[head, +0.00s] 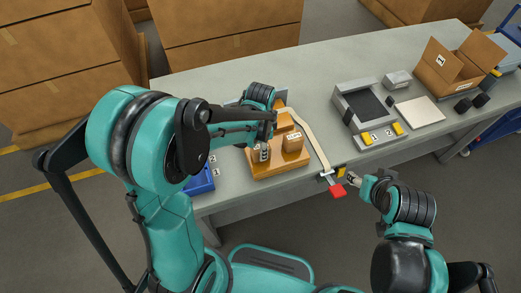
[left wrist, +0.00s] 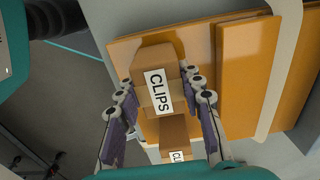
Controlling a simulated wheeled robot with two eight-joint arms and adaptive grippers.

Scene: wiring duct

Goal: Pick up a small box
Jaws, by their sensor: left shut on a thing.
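A small brown box (left wrist: 152,60) with a white CLIPS label sits between the two fingers of my left gripper (left wrist: 160,88) in the left wrist view, with a finger against each side. A second small box (left wrist: 172,130) with a partly cut label is just below it in that view. In the head view my left gripper (head: 265,152) is low over the orange board (head: 272,172), and one small box (head: 292,142) shows to its right. The held box is mostly hidden there. My right gripper (head: 354,181) is by the table's front edge, too small to read.
A red piece (head: 338,191) is at the table's front edge near my right gripper. A grey tray (head: 362,106) with yellow tabs, a white pad (head: 419,111) and an open carton (head: 458,66) stand to the right. A blue bin (head: 201,181) is left of the board. The table's back middle is clear.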

